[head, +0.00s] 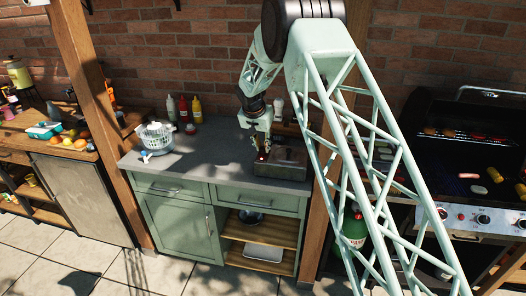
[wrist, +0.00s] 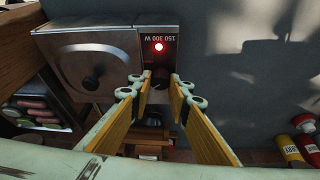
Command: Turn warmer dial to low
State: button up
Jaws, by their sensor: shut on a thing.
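The warmer (head: 285,163) is a grey metal box on the counter in the head view. In the wrist view the warmer (wrist: 88,40) has a lid with a dark round knob and a side panel with a lit red lamp and an upside-down "150 300 W" marking. My gripper (head: 262,152) is at the warmer's left end. In the wrist view my gripper (wrist: 160,82) has its fingertips on either side of the dark warmer dial (wrist: 161,75) below the lamp, closed on it. The dial's pointer and setting cannot be made out.
A white basket-like pot (head: 155,136) stands at the counter's left, with red, white and yellow bottles (head: 183,108) behind it. The grey counter (head: 205,155) is clear between pot and warmer. A wooden post (head: 318,205) and a grill (head: 475,150) stand right.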

jog(key=shift+m+b, duration=0.6)
jog(key=shift+b, duration=0.25)
jog(key=o, duration=0.8)
jog(key=shift+a+v, duration=0.15)
jog(key=shift+v, duration=2.85)
jog(key=shift+a+v, duration=0.15)
jog(key=shift+v, duration=2.8)
jog(key=shift+r, duration=0.1)
